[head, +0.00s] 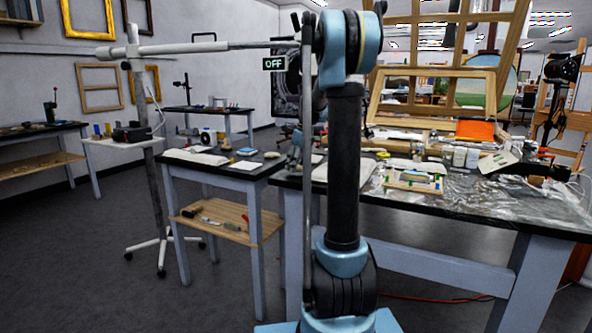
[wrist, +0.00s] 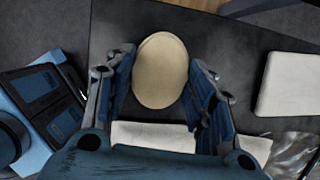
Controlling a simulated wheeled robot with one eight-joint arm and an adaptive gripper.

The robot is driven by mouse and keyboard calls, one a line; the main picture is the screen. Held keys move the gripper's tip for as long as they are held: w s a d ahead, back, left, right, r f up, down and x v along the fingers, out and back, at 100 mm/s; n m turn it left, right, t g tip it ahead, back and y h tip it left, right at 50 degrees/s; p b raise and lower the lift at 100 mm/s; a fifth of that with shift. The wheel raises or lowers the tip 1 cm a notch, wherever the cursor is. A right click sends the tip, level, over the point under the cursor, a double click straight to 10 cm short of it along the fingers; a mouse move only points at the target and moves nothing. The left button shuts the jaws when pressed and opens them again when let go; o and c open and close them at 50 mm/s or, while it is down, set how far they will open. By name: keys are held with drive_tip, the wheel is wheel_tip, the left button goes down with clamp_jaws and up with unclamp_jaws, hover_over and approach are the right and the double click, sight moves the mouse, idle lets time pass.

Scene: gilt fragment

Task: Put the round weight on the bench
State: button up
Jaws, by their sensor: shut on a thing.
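The round weight (wrist: 160,70) is a smooth, pale beige disc, slightly oval as seen in the wrist view. My gripper (wrist: 161,80) is shut on it, with one dark blue finger on each side. A dark bench top (wrist: 225,75) lies below the weight in the wrist view. I cannot tell how much gap there is between them. In the head view my arm column hides much of the middle. The larger dark-topped bench (head: 462,208) is on the right, and a smaller dark-topped table (head: 262,172) stands at centre left. I cannot make out the weight there.
In the wrist view a white pad (wrist: 290,84) lies at the right and another pale pad (wrist: 150,133) lies below the fingers. In the head view the right bench carries bottles (head: 465,157), crumpled plastic and a wooden frame (head: 432,98). A lamp stand (head: 150,150) stands left.

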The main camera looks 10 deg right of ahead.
drive_tip(key=shift+f, duration=0.7)
drive_tip(key=shift+s+f, duration=0.1)
drive_tip(key=shift+f, duration=0.1)
drive_tip(key=o, duration=1.3)
drive_tip(key=shift+f, duration=0.15)
